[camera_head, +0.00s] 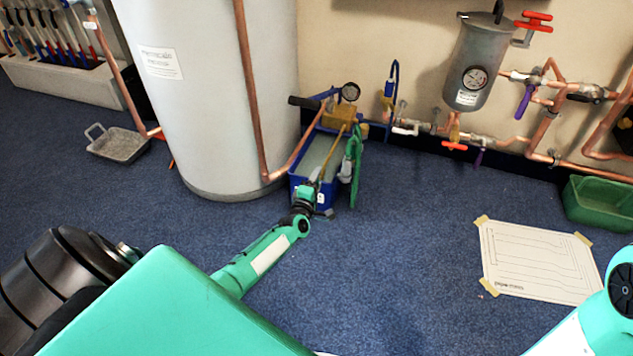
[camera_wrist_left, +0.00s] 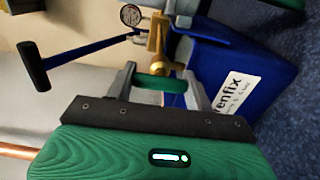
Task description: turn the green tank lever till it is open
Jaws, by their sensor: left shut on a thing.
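The green tank lever (camera_wrist_left: 160,83) lies between the two grey fingers of my left gripper (camera_wrist_left: 160,75) in the left wrist view. A finger stands at each end of it, and the gripper is shut on it. Just beyond is a brass valve (camera_wrist_left: 158,48). Beside it is the blue tank (camera_wrist_left: 245,55) with a white label. In the head view the blue tank (camera_head: 302,190) stands on the floor, and my left gripper (camera_head: 345,170) is at its right side. The lever is too small to make out there. My right gripper is out of view.
A pressure gauge (camera_head: 350,91) and a black-gripped pump handle (camera_head: 303,102) sit above the tank. A large grey cylinder (camera_head: 215,90) stands close on the left. Copper pipework (camera_head: 545,130) and a small vessel (camera_head: 478,65) are on the wall.

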